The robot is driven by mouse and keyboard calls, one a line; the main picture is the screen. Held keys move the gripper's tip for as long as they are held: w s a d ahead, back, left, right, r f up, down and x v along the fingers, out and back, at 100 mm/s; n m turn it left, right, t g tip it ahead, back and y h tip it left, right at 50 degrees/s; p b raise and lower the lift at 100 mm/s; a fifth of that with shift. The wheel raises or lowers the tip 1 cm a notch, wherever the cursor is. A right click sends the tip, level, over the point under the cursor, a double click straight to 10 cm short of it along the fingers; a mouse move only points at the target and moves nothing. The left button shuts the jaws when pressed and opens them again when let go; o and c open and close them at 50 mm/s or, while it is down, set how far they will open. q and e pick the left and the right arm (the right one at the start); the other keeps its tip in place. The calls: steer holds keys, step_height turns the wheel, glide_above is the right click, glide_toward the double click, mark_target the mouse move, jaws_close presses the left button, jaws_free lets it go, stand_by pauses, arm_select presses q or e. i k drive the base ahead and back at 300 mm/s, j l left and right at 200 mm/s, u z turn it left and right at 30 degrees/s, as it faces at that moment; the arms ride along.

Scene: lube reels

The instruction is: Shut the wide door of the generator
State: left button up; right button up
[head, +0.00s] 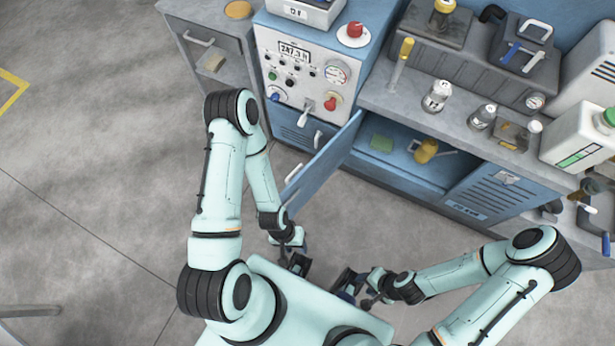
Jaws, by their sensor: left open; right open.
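The wide door (325,160) of the blue generator cabinet stands open, swung out toward me, with a pale bar handle (293,174) near its outer end. Behind it the opening shows a blue shelf (400,167) with a green item and a yellow can on it. My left gripper (299,264) is open and empty, below the door's outer end in the picture and apart from it. My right gripper (346,284) is open and empty, close to my body and away from the door. Its fingers are small and dark in the view.
A control panel (305,72) with knobs and a gauge is left of the opening. A louvred blue door (497,190) is closed at the right. The grey worktop (395,101) holds bottles, a yellow-handled tool and boxes. Bare floor (90,160) lies to the left.

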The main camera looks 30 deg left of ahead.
mark_target(322, 167)
steer(key=k+j+z, duration=0.3)
steer(key=j, duration=0.15)
steer(key=k+j+z, duration=0.15)
steer(key=j+z, duration=0.15)
steer(key=j, duration=0.15)
steer(key=j+z, duration=0.2)
steer(key=j, duration=0.15)
steer(key=k+j+z, duration=0.15)
steer(key=j, duration=0.2)
steer(key=k+j+z, duration=0.2)
steer(key=j+z, duration=0.3)
steer(key=j, duration=0.75)
steer(key=k+j+z, duration=0.2)
steer(key=j, duration=0.15)
steer(key=j+z, duration=0.2)
steer(key=k+j, duration=0.05)
steer(key=j, duration=0.05)
